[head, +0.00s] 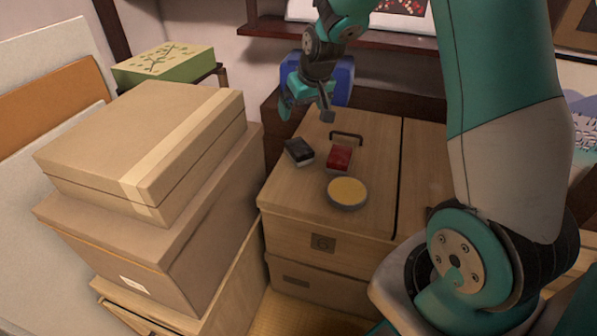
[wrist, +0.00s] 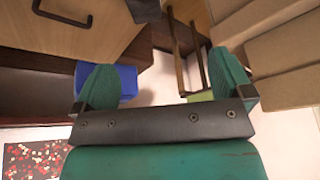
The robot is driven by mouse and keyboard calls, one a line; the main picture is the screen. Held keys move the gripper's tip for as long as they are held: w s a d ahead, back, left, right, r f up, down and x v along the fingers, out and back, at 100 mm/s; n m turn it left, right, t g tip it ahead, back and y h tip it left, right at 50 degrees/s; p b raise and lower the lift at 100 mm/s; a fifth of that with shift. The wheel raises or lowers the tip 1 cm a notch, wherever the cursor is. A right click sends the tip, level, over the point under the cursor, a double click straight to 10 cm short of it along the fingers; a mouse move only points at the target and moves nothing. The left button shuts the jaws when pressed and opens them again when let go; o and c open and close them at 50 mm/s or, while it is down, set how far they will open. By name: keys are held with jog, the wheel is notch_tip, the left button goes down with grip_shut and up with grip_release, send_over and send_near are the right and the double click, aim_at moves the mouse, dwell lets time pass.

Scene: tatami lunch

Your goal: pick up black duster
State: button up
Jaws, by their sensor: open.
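The black duster (head: 299,151) lies on the wooden chest top (head: 285,190), near its left edge and left of a red duster-like block (head: 339,158). My gripper (head: 306,112) is open and empty, above and behind the black duster, over the back part of the chest. In the wrist view my open gripper (wrist: 165,85) has nothing between its fingers. A dark block at the top edge of the wrist view, probably the black duster (wrist: 144,9), is partly cut off.
A round tin with a yellow top (head: 347,192) and a black handle (head: 346,135) are on the chest. Stacked cardboard boxes (head: 150,150) rise close on the left. A blue box (head: 338,80) stands behind my gripper.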

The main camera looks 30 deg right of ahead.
aim_at(300, 146)
jog(key=shift+h, duration=0.3)
jog(key=b+x, duration=0.1)
jog(key=x, duration=0.3)
jog(key=d+b+x, duration=0.1)
jog(key=x, duration=0.4)
jog(key=d+b+x, duration=0.1)
jog(key=x, duration=0.4)
jog(key=shift+f, duration=0.15)
jog(key=shift+s+b+x, duration=0.2)
jog(key=shift+b+x, duration=0.55)
jog(key=shift+x, duration=2.05)
jog(key=shift+d+f, duration=0.1)
jog(key=shift+d, duration=0.05)
jog(key=c, duration=1.1)
jog(key=shift+r, duration=0.2)
notch_tip(300, 146, up, 20)
jog(key=p, duration=0.4)
